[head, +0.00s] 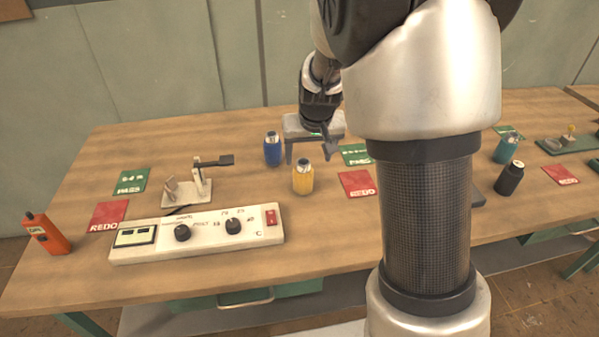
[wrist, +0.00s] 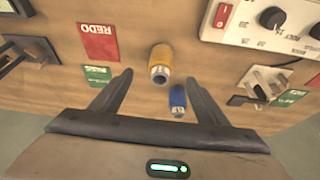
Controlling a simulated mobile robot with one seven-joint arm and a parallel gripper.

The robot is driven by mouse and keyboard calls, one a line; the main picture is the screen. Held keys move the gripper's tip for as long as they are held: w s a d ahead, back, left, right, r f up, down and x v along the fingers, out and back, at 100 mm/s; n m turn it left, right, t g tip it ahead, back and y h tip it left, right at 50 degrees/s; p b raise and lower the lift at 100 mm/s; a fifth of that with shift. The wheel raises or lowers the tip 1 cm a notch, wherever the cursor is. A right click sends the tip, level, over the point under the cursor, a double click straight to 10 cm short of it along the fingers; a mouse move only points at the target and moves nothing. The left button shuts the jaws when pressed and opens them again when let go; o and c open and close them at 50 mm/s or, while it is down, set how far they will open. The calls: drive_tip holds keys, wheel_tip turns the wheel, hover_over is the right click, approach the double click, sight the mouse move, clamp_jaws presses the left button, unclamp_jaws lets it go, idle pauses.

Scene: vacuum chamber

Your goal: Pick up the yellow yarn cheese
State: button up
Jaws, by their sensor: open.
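The yellow yarn cheese (head: 303,178) is a small yellow cylinder with a narrower metallic top, standing upright on the wooden bench. In the wrist view the yellow yarn cheese (wrist: 160,60) lies just beyond the fingertips, near the middle of the gap. My gripper (head: 328,146) is above the bench, behind and right of it in the head view. In the wrist view my gripper (wrist: 159,77) has its two fingers spread with nothing held between them. A similar blue one (head: 272,149) stands close behind, and this blue one (wrist: 178,98) shows between the fingers.
A control box with knobs (head: 197,236) lies in front on the bench (head: 330,225). A small stand (head: 187,192) is to the left. A red REDO card (head: 356,184) and green card (head: 355,154) lie to the right.

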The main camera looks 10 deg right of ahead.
sight(306, 173)
drive_tip(key=b+x, duration=0.1)
drive_tip(key=x, duration=0.8)
drive_tip(key=shift+f, duration=0.4)
drive_tip(key=shift+a+b+x, duration=0.2)
drive_tip(key=shift+b+x, duration=0.15)
drive_tip(key=shift+x, duration=2.45)
drive_tip(key=shift+w, duration=0.1)
drive_tip(key=c, duration=1.2)
